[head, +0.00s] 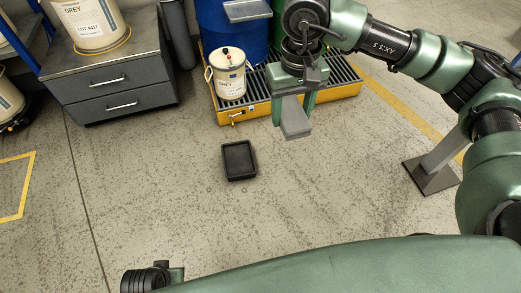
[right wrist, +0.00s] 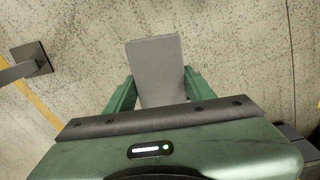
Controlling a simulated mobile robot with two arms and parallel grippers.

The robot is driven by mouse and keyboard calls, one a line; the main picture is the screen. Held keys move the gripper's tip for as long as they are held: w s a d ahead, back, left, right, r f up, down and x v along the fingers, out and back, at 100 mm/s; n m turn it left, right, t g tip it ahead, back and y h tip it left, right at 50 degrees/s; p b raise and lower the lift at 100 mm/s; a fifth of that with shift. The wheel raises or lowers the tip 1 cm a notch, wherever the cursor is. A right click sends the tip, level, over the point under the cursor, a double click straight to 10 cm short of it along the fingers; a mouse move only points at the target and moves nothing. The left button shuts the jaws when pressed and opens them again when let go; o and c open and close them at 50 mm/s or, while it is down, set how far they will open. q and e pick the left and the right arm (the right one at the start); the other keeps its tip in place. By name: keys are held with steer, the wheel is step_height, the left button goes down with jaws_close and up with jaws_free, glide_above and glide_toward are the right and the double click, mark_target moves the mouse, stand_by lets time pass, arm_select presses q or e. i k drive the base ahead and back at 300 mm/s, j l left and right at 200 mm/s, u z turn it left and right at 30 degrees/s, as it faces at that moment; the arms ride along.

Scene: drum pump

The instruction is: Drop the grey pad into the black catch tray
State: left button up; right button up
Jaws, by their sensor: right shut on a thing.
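The grey pad (head: 296,119) is a flat slab that hangs in the air between the fingers of my right gripper (head: 293,106). The right gripper is shut on it and points downward, in front of the yellow spill pallet. In the right wrist view the pad (right wrist: 158,70) sticks out past the green fingers of the right gripper (right wrist: 152,92). The black catch tray (head: 239,160) lies on the floor, lower left of the pad and apart from it. The tray looks empty. My left gripper is not clearly in view.
A yellow spill pallet (head: 290,108) with a dark grate stands behind the tray. It carries a cream pail (head: 228,75) and a blue drum (head: 232,28). A grey drawer cabinet (head: 115,80) stands at the left. The floor around the tray is clear.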

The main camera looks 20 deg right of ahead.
mark_target(242, 160)
steer(key=i, duration=1.4)
